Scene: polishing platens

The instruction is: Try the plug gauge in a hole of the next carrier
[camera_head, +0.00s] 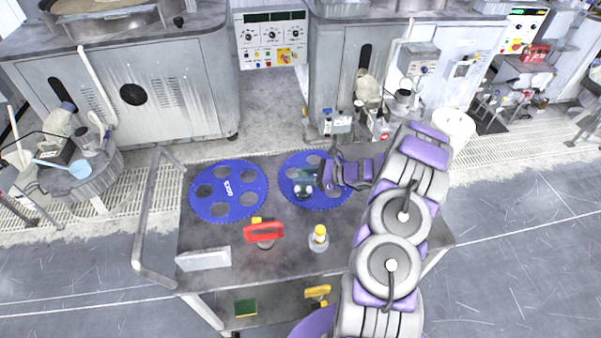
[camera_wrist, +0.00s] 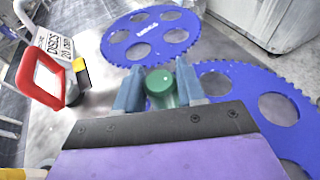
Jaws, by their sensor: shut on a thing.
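My gripper (camera_wrist: 160,92) is shut on the plug gauge (camera_wrist: 160,82), whose round green end shows between the fingers in the wrist view. In the head view my gripper (camera_head: 312,180) is over the right blue carrier (camera_head: 333,197), a toothed disc with several round holes. This carrier also shows at the right of the wrist view (camera_wrist: 240,75). The gauge's lower end is hidden, so I cannot tell whether it is in a hole. The left blue carrier (camera_head: 228,205) lies flat beside it, with a white label; it also shows in the wrist view (camera_wrist: 122,42).
Both carriers lie on a grey cart top (camera_head: 290,235). A red-handled tool (camera_head: 264,232), a white block (camera_head: 203,260) and a yellow-capped bottle (camera_head: 319,238) stand toward its front. A rail (camera_head: 145,220) bounds the left. Grey machine cabinets (camera_head: 135,90) stand behind.

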